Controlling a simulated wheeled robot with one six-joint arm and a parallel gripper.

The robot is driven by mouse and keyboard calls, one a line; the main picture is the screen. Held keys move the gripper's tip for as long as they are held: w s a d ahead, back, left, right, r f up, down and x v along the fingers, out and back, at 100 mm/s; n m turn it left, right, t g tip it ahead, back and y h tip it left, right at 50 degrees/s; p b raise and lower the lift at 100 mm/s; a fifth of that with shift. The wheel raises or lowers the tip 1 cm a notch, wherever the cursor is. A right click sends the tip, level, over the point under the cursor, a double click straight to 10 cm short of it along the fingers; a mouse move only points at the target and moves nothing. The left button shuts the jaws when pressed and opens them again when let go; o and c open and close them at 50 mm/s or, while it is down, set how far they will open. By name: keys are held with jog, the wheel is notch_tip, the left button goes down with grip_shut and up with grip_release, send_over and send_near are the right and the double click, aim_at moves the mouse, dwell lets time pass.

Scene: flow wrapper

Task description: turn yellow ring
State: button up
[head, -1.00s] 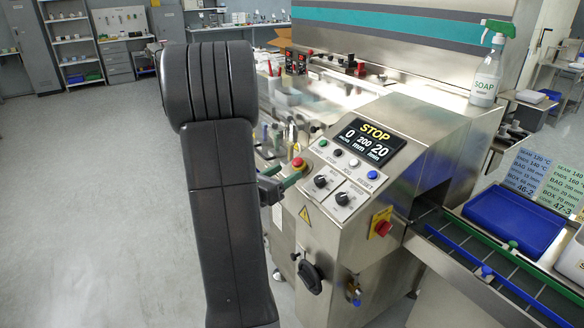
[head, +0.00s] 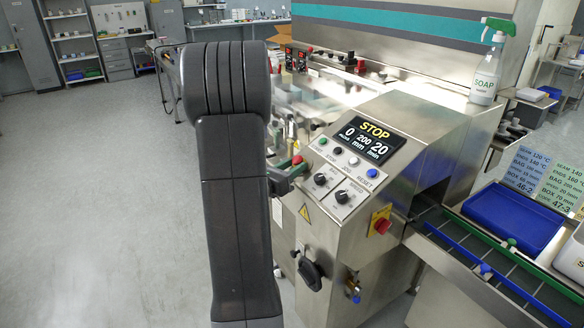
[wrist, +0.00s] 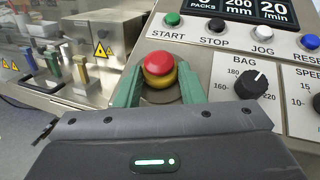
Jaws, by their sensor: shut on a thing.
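The yellow ring (wrist: 160,82) sits under a red mushroom knob (wrist: 158,64) at the left edge of the control panel, seen in the wrist view. My gripper (wrist: 159,90) has its green fingers on both sides of the ring, shut on it. The knob's top stands clear between the fingers. In the head view the knob (head: 297,160) shows just above my gripper (head: 292,175), and the yellow ring is hidden behind it.
The panel has a BAG dial (wrist: 249,84) and a row of START, STOP, JOG and RESET buttons close to the right finger. The display (head: 367,136) reads STOP. A second red button (head: 382,226) is on the front. Levers (wrist: 82,70) stand at left.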

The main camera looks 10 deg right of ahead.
jog(key=shift+a+f+g, duration=0.1)
jog(key=shift+g, duration=0.2)
jog(key=m+g+h+b, duration=0.2)
jog(key=m, duration=0.1)
jog(key=shift+w+a+f+m+g, duration=0.1)
jog(key=shift+w+a+m+g, duration=0.05)
jog(key=shift+w+m+g, duration=0.15)
jog(key=shift+w+m+g+h+b, duration=0.15)
jog(key=shift+m+g+h+b, duration=0.2)
jog(key=shift+m+g, duration=0.85)
jog(key=shift+w+m+g+h+b, duration=0.2)
jog(key=shift+m+g+h, duration=0.15)
jog(key=shift+m+g, duration=0.8)
jog(key=shift+r+g, duration=0.2)
jog(key=shift+g, duration=0.05)
